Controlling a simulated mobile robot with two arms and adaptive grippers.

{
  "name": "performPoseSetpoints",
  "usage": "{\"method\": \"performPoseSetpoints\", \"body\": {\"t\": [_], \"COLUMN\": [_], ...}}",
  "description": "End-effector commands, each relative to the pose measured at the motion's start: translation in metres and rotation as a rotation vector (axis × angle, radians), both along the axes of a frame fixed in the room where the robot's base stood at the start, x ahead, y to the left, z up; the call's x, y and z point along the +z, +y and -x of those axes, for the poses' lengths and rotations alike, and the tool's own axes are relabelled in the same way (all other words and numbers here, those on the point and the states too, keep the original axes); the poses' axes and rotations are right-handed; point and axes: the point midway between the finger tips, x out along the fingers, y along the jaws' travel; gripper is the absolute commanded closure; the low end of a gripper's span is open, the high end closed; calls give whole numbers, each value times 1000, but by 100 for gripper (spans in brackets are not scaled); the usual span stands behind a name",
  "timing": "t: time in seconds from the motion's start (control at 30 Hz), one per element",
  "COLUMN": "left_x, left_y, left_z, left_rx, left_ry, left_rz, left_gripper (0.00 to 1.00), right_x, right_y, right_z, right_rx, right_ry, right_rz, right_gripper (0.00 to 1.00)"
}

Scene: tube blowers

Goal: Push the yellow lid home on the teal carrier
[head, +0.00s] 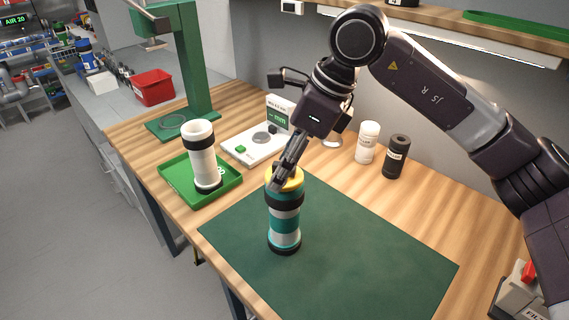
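The teal carrier (285,223) stands upright on the dark green mat (360,255). It has teal, pale and black bands. The yellow lid (291,181) is on its top end; the fingers hide part of it, and I cannot tell how deep it sits. My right gripper (277,185) comes down from above at a slant, its fingertips at the lid and seemingly touching it. The fingers look close together, but I cannot tell if they are shut or grip the lid. My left gripper is not in view.
A white carrier (202,160) stands in a green tray (233,184) to the left. Behind are a white device (250,150), a green stand (195,70), and white (367,142) and black (396,156) bottles. The mat's right part is clear.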

Motion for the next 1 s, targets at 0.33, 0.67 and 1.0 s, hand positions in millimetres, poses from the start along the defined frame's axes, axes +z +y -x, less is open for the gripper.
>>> {"method": "performPoseSetpoints", "body": {"t": [0.33,0.67,1.0], "left_x": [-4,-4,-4], "left_y": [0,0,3], "left_z": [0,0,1], "left_rx": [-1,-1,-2], "left_ry": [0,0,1], "left_rz": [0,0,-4], "left_gripper": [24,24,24], "right_x": [-7,-6,2], "right_y": [-1,-1,-4], "right_z": [0,0,1], "right_rx": [0,0,-1], "right_ry": [3,3,1], "right_rz": [4,3,3], "right_gripper": [71,27,27]}}
